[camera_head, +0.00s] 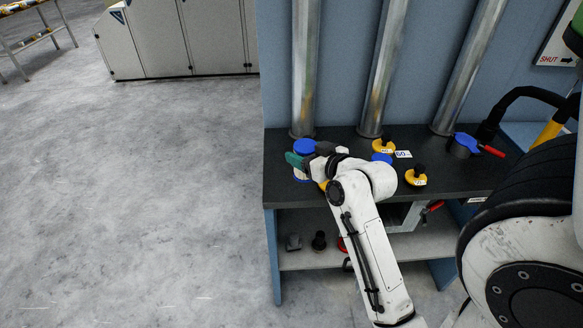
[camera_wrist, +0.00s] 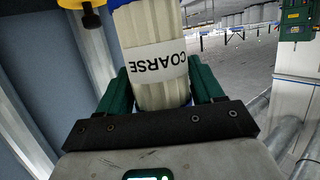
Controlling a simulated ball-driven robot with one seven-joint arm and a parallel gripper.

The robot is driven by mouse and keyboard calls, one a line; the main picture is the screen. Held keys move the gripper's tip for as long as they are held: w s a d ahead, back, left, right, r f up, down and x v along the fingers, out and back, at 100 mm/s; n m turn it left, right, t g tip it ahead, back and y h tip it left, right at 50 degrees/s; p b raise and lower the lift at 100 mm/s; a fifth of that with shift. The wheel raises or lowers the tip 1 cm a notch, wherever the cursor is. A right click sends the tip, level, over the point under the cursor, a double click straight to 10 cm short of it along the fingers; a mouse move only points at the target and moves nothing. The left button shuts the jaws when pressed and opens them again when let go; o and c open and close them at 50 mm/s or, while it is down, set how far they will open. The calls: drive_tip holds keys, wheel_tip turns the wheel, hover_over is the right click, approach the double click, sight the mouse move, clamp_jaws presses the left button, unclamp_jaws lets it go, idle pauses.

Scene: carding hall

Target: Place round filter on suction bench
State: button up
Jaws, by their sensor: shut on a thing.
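The round filter (camera_wrist: 155,75) is a pale pleated cylinder with blue ends and a white label reading COARSE, upside down in the wrist view. My gripper (camera_wrist: 158,88) has its green jaws shut on the filter, one on each side. In the head view the blue top of the filter (camera_head: 304,146) shows near the left end of the dark suction bench (camera_head: 340,185). My gripper (camera_head: 296,160) partly hides the filter there. I cannot tell whether the filter touches the bench top.
Metal pipes (camera_head: 304,70) rise behind the bench. Yellow pieces with black knobs (camera_head: 415,178), a blue round piece (camera_head: 381,158) and a blue-capped part with a red handle (camera_head: 466,142) are on the bench. A lower shelf (camera_head: 300,258) holds small items. Open floor lies left.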

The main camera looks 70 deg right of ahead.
drive_tip(key=shift+w+d+f+p, duration=0.1)
drive_tip(key=shift+w+d+f, duration=0.55)
drive_tip(key=shift+f, duration=0.9)
drive_tip(key=shift+w+d+f+p, duration=0.15)
drive_tip(key=shift+w+d+f, duration=0.15)
drive_tip(key=shift+w+f, duration=1)
drive_tip(key=shift+w+d+f+p, duration=0.1)
drive_tip(key=shift+w+d+f, duration=0.4)
drive_tip(key=shift+f, duration=1.3)
drive_tip(key=shift+f, duration=0.15)
drive_tip(key=o, duration=1.1)
